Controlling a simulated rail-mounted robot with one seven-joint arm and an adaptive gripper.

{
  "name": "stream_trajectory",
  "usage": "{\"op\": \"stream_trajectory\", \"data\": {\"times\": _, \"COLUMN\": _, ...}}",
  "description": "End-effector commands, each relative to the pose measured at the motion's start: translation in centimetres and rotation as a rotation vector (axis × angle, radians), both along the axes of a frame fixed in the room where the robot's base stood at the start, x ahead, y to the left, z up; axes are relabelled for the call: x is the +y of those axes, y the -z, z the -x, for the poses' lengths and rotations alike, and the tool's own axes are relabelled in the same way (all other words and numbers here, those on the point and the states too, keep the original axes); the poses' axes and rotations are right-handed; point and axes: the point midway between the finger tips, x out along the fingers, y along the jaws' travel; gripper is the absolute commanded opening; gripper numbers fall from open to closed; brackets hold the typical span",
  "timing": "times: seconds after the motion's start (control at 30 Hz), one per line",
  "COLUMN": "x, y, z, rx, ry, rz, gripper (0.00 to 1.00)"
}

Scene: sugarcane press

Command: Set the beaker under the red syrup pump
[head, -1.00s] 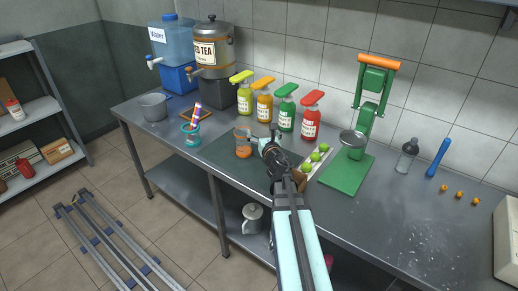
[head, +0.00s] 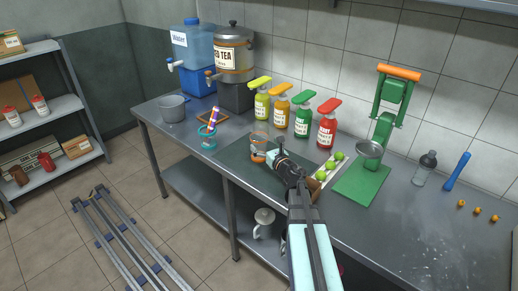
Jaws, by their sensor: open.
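The beaker (head: 259,146) is a clear glass with an orange tint, standing upright on the dark mat (head: 232,150) in the middle of the counter. The red syrup pump (head: 326,131) is a red bottle with a white label and a red pump head, rightmost of the syrup row by the wall. My gripper (head: 276,157) is open, low over the mat just right of the beaker and in front of the syrup bottles. Its fingers are small here, and I cannot tell whether they touch the beaker.
Yellow (head: 261,103), orange (head: 281,111) and green (head: 303,120) syrup pumps stand left of the red one. A tray of limes (head: 330,166) lies right of my gripper, beside the green press (head: 383,130). A teal cup (head: 208,137) stands left of the mat.

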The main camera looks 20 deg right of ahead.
Motion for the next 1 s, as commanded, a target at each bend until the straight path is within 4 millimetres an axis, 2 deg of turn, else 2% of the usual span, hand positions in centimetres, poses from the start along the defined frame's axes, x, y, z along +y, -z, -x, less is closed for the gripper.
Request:
{"op": "stream_trajectory", "data": {"times": 0.4, "x": 0.2, "y": -0.3, "z": -4.9, "rx": 0.000, "ry": 0.000, "rz": 0.001, "gripper": 1.00}}
{"op": "stream_trajectory", "data": {"times": 0.67, "x": 0.2, "y": -0.2, "z": -4.9, "rx": 0.000, "ry": 0.001, "rz": 0.000, "gripper": 1.00}}
{"op": "stream_trajectory", "data": {"times": 0.7, "x": 0.2, "y": -0.2, "z": -4.9, "rx": 0.000, "ry": 0.001, "rz": 0.000, "gripper": 0.86}}
{"op": "stream_trajectory", "data": {"times": 0.83, "x": 0.2, "y": -0.2, "z": -4.9, "rx": 0.000, "ry": 0.001, "rz": 0.001, "gripper": 0.40}}
{"op": "stream_trajectory", "data": {"times": 0.87, "x": 0.2, "y": -0.2, "z": -4.9, "rx": 0.000, "ry": 0.001, "rz": 0.001, "gripper": 0.34}}
{"op": "stream_trajectory", "data": {"times": 0.93, "x": 0.2, "y": -0.2, "z": -4.9, "rx": 0.000, "ry": 0.001, "rz": 0.001, "gripper": 0.34}}
{"op": "stream_trajectory", "data": {"times": 0.97, "x": 0.2, "y": -0.2, "z": -4.9, "rx": 0.000, "ry": 0.001, "rz": 0.001, "gripper": 0.28}}
{"op": "stream_trajectory", "data": {"times": 1.0, "x": 0.2, "y": -0.2, "z": -4.9, "rx": 0.000, "ry": 0.001, "rz": 0.001, "gripper": 0.28}}
